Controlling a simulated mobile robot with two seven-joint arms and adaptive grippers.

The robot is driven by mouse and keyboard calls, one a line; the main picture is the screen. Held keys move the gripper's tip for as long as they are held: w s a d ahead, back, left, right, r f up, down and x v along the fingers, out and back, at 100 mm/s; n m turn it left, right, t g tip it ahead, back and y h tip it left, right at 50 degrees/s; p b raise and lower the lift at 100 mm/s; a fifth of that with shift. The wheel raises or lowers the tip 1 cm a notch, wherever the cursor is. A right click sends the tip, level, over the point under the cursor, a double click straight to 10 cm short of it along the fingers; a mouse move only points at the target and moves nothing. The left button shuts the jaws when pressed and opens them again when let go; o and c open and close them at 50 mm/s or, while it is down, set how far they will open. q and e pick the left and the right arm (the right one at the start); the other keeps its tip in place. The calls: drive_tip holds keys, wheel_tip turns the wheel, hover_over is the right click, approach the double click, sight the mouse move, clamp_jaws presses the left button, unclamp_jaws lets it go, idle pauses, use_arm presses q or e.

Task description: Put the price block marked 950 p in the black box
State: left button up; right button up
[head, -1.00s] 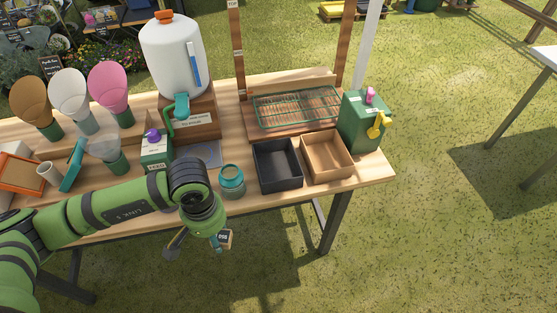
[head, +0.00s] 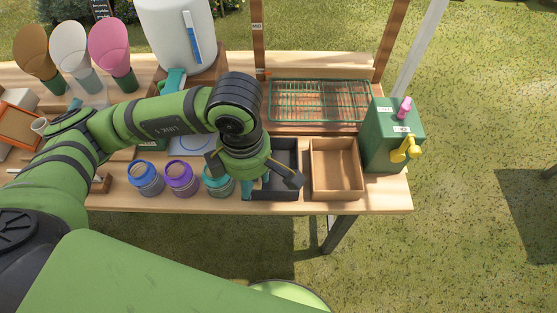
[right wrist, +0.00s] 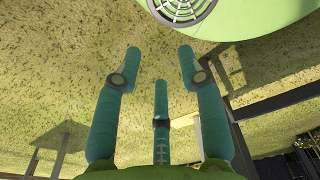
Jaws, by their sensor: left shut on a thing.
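The black box (head: 289,157) stands on the wooden table, left of a tan wooden box, in the head view. My left gripper (head: 262,186) is over the left and front part of the black box and covers much of it. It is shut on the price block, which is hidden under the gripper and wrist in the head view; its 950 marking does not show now. My right gripper (right wrist: 160,75) shows in the right wrist view with its teal fingers spread apart and nothing between them, above the grass.
The tan wooden box (head: 336,168) is close on the right, with a green dispenser (head: 392,137) beyond it. A teal jar (head: 218,181), a purple jar (head: 181,178) and a blue jar (head: 146,178) stand left of the gripper. A wire rack (head: 318,101) lies behind the boxes.

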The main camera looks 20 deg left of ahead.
use_arm(q)
drive_tip(key=shift+w+n, duration=0.25)
drive_tip(key=shift+n, duration=0.05)
drive_tip(key=w+f+p, duration=0.1)
drive_tip(key=w+f, duration=0.1)
drive_tip(key=w, duration=0.1)
drive_tip(key=w+f+p, duration=0.1)
drive_tip(key=w+f, duration=0.1)
drive_tip(key=w, duration=0.1)
drive_tip(key=w+d+f+p, duration=0.1)
drive_tip(key=w+f, duration=0.1)
drive_tip(key=w, duration=0.2)
drive_tip(key=shift+d, duration=0.1)
drive_tip(key=shift+w+f, duration=0.25)
drive_tip(key=shift+w, duration=0.15)
drive_tip(key=shift+w+f+p, duration=0.1)
drive_tip(key=shift+f+p, duration=0.2)
drive_tip(key=shift+f, duration=0.25)
wheel_tip(320, 180, down, 2)
drive_tip(key=shift+f+p, duration=0.2)
drive_tip(key=shift+p, duration=0.25)
drive_tip(key=shift+f, duration=0.3)
